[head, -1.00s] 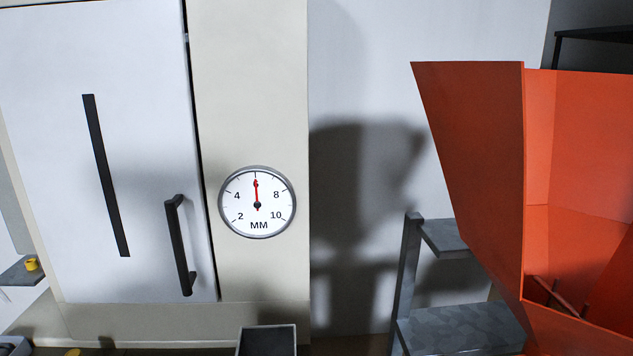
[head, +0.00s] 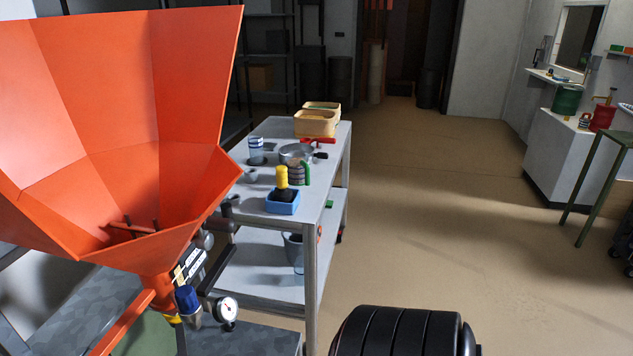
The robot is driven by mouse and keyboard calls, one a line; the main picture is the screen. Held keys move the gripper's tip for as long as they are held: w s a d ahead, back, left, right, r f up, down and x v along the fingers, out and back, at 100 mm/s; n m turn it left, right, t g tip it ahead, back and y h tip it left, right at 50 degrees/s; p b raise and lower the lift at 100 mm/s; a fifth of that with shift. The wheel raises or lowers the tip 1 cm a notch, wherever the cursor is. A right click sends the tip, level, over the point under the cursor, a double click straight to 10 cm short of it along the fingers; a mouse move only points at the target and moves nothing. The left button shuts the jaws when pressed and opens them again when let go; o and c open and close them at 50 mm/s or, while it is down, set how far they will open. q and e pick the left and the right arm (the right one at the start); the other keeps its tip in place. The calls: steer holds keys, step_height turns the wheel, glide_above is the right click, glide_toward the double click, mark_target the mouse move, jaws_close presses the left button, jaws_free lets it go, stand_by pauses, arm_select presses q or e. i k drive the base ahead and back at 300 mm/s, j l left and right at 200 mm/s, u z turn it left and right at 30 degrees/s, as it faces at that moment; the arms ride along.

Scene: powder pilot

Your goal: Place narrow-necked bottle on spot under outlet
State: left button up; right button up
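A large orange hopper (head: 110,130) fills the left of the head view. Its walls narrow to an orange neck (head: 158,288) at the lower left. The opening of the outlet and the spot under it cannot be made out. I cannot pick out a narrow-necked bottle in this view. Neither of my grippers is in view.
Beside the neck are a blue-capped fitting (head: 187,299) and a round gauge (head: 226,310). A grey two-level cart (head: 318,220) holds a striped jar (head: 256,150), a metal pan (head: 297,153), a blue tray (head: 282,207) and wooden boxes (head: 315,124). Brown floor (head: 450,220) to the right is open.

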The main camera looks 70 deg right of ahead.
mark_target(298, 267)
steer(key=z, duration=2.05)
steer(key=i+l, duration=0.1)
steer(key=l, duration=0.25)
steer(key=i+l, duration=0.1)
steer(key=l, duration=0.2)
steer(key=i+l, duration=0.1)
steer(key=l, duration=0.25)
steer(key=i+l+u, duration=0.1)
steer(key=l, duration=0.25)
